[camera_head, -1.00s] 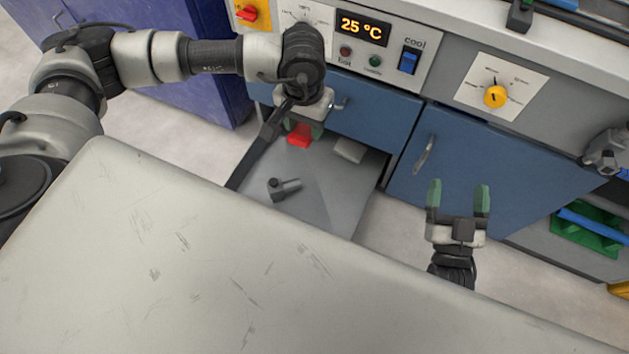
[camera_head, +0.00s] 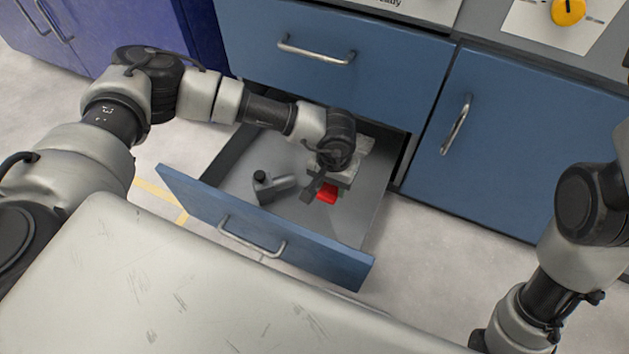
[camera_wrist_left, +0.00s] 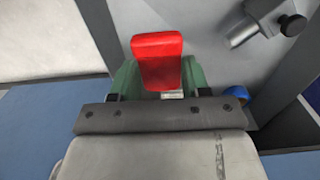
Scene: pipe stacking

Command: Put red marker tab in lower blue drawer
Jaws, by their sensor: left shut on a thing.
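The red marker tab (camera_head: 327,193) is held by my left gripper (camera_head: 322,188), over the inside of the open lower blue drawer (camera_head: 300,248). In the left wrist view the tab (camera_wrist_left: 158,58) stands between the green fingers of the left gripper (camera_wrist_left: 157,78), which is shut on it. I cannot tell whether the tab touches the drawer floor. The drawer is pulled out, with its handle on the front. My right arm shows at the right edge, but its gripper is outside the view.
A dark grey pipe fitting (camera_head: 273,187) lies in the drawer, left of my gripper; it also shows in the left wrist view (camera_wrist_left: 262,22). A light grey block is partly hidden behind my gripper. The upper blue drawer (camera_head: 335,75) is closed, as is the blue door (camera_head: 500,145).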

